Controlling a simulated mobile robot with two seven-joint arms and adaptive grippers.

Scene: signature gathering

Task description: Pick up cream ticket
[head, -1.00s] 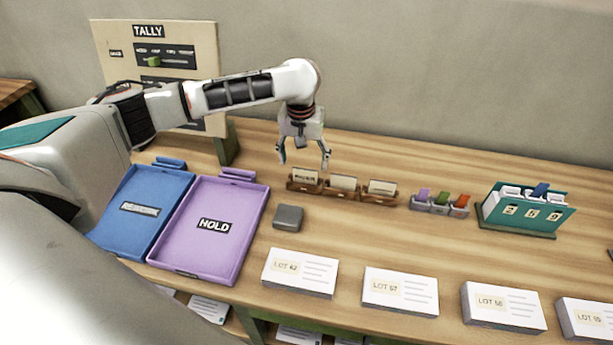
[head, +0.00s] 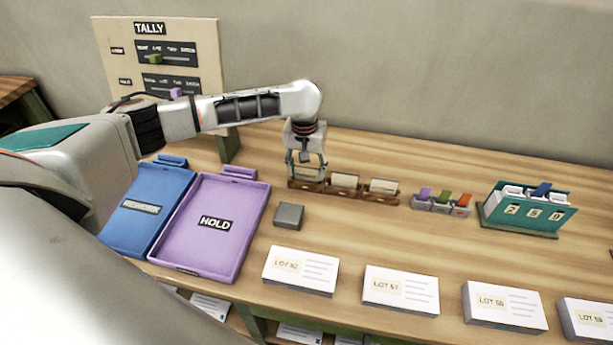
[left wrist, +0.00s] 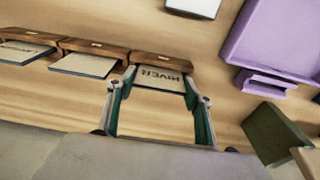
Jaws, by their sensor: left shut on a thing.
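Three cream tickets stand in a row of small wooden holders (head: 343,191) on the table. The middle ticket (head: 345,180) and the right ticket (head: 383,186) stand free. My left gripper (head: 306,173) is down at the leftmost holder and shut on its cream ticket (left wrist: 160,88), with a finger at each side edge. In the left wrist view this ticket shows dark, upside-down lettering and sits at the wooden holder (left wrist: 162,60). The gripper hides part of the ticket in the head view. My right gripper is not in view.
A purple HOLD tray (head: 205,245) and a blue tray (head: 140,215) lie to the left. A grey block (head: 289,215) sits in front of the holders. Lot card stacks (head: 300,271) line the front edge. A tally board (head: 160,60) stands behind.

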